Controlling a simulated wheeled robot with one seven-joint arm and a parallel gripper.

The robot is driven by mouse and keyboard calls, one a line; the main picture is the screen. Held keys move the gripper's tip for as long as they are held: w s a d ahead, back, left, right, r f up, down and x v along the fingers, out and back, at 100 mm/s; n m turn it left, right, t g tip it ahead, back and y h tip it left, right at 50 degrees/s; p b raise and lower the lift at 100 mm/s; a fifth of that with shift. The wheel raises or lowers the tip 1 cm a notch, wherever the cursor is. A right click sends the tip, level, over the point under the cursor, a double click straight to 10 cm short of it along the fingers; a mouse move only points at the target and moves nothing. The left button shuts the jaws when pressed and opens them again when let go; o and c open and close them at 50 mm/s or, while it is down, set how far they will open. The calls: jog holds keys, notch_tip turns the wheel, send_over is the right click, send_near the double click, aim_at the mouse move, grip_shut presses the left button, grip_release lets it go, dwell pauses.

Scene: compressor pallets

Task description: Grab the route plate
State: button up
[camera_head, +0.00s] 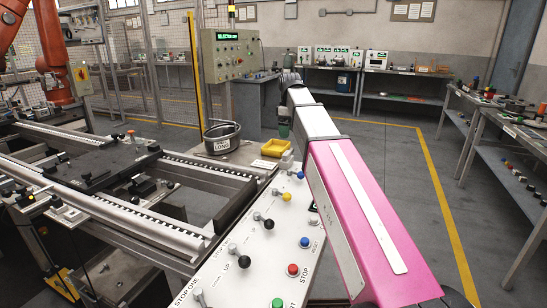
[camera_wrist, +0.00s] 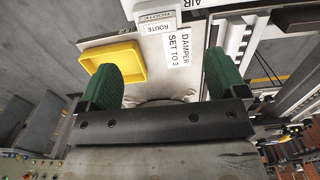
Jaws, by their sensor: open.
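In the wrist view, a small pale grey block (camera_wrist: 152,8) stands at the top edge, with ROUTE lettering on it and on a white label just below; I take it for the route plate. A pale piece in the head view (camera_head: 287,159), right of the yellow tray, may be the same thing, but it is too small to be sure. My gripper (camera_wrist: 168,72) is open, its two green pads wide apart with nothing held. The block lies beyond the fingertips, apart from them. In the head view my gripper (camera_head: 284,126) hangs above the bench behind the control panel.
A yellow tray (camera_wrist: 113,65) lies beside the left pad; it also shows in the head view (camera_head: 276,148). A DAMPER SET TO 3 label (camera_wrist: 180,47) is on the bench. A dark container labelled LONG (camera_head: 222,138) stands left. A control panel (camera_head: 245,260) with levers and buttons is in front.

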jog(key=shift+w+a+f, duration=0.1)
jog(key=shift+a+f, duration=0.15)
jog(key=shift+f, duration=0.15)
send_over(287, 152)
jog(key=s, duration=0.1)
notch_tip(287, 152, down, 4)
jog(key=shift+f, duration=0.2)
jog(key=shift+w+a+f, duration=0.1)
jog(key=shift+w+f, duration=0.05)
jog(key=shift+f, duration=1.25)
jog(key=shift+w+f, duration=0.1)
jog(key=shift+f, duration=1.3)
jog(key=c, duration=1)
